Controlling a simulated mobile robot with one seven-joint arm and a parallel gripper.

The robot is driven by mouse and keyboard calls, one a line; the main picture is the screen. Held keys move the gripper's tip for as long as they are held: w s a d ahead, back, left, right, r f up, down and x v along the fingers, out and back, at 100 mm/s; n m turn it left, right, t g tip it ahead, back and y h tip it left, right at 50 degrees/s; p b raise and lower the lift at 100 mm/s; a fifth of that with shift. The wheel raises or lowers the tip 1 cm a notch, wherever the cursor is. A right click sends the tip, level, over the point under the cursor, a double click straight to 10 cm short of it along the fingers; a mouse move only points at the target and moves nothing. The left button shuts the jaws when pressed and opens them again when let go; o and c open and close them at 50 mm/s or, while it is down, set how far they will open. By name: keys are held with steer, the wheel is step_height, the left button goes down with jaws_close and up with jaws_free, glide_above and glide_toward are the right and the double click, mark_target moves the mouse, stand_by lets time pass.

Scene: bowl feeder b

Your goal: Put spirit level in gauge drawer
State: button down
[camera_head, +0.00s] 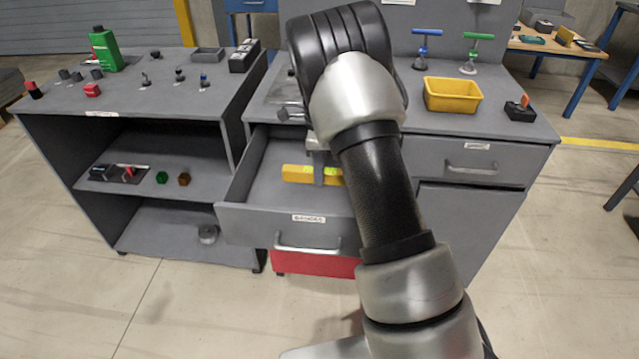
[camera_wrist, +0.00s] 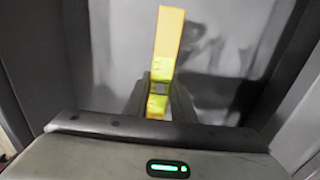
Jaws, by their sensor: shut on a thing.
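The yellow spirit level (camera_head: 297,173) is a long bar with green-yellow vials. My gripper (camera_head: 318,175) is shut on it near its middle. In the wrist view my gripper (camera_wrist: 160,95) clasps the spirit level (camera_wrist: 168,45), which runs away from the camera. The labelled gauge drawer (camera_head: 262,222) is pulled open below the left part of the bench top. The spirit level is over or inside the open drawer; whether it touches the drawer floor I cannot tell. My arm hides the right end of the level and the drawer's right side.
A yellow bin (camera_head: 452,96) and T-handled tools stand on the bench top to the right. A closed drawer (camera_head: 470,163) is right of my arm. A left bench (camera_head: 130,90) carries a green bottle (camera_head: 105,48) and small parts.

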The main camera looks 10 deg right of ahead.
steer(key=shift+f, duration=1.9)
steer(key=shift+b, duration=0.3)
steer(key=shift+f, duration=0.2)
steer(key=c, duration=1.5)
jaws_free()
